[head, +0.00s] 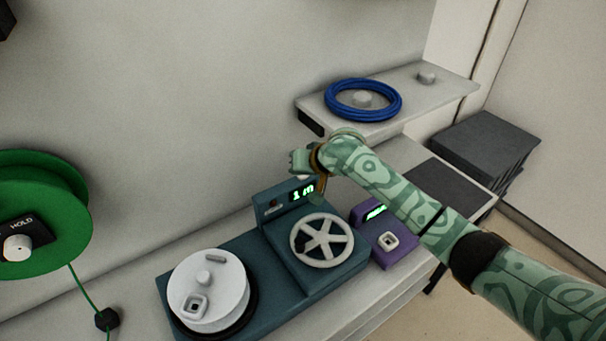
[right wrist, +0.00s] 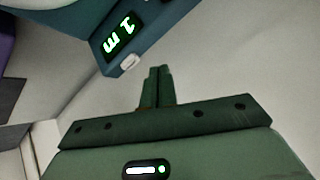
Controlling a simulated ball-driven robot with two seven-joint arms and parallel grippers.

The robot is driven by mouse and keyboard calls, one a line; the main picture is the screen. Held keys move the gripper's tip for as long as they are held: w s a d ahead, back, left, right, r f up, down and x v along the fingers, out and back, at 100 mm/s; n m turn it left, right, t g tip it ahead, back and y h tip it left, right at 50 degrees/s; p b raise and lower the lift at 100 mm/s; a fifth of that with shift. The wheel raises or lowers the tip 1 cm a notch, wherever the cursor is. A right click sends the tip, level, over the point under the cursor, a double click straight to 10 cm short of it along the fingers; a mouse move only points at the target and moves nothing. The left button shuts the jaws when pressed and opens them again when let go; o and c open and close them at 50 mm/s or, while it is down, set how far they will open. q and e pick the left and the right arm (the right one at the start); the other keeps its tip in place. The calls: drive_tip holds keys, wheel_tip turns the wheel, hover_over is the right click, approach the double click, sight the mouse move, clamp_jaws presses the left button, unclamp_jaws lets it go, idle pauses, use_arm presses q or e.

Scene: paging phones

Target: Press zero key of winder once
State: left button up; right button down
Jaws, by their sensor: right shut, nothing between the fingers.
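The winder (head: 232,252) is a teal machine with a spoked white handwheel (head: 322,240), a white drum (head: 208,290) and a green-lit display reading "1 m" (head: 302,192). In the right wrist view the display (right wrist: 119,36) is upside down, and a small white key (right wrist: 130,62) sits on the edge of its housing. I take this for the zero key; no label is readable. My right gripper (head: 298,161) is shut and empty, above the display housing. In the right wrist view its fingertips (right wrist: 160,70) are beside the key, apparently apart from it. My left gripper is out of view.
A purple device (head: 393,250) with a green display stands right of the winder, under my right arm. A blue coil (head: 362,99) lies on a raised shelf behind. A green reel (head: 40,205) marked HOLD is at the left. Dark stacked slabs (head: 484,148) are at the right.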

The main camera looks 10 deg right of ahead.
drive_tip(key=w+d+r+m, duration=0.2)
drive_tip(key=w+r, duration=0.3)
drive_tip(key=shift+d+m+t, duration=0.3)
drive_tip(key=shift+r, duration=0.1)
wheel_tip(320, 180, down, 7)
drive_tip(key=b, duration=0.8)
drive_tip(key=shift+r+b, duration=0.15)
drive_tip(key=shift+b, duration=0.25)
drive_tip(key=shift+f, duration=1)
drive_tip(key=shift+f, duration=0.1)
idle(0.3)
drive_tip(key=shift+f+p, duration=0.2)
drive_tip(key=shift+p, duration=0.2)
drive_tip(key=shift+f, duration=0.1)
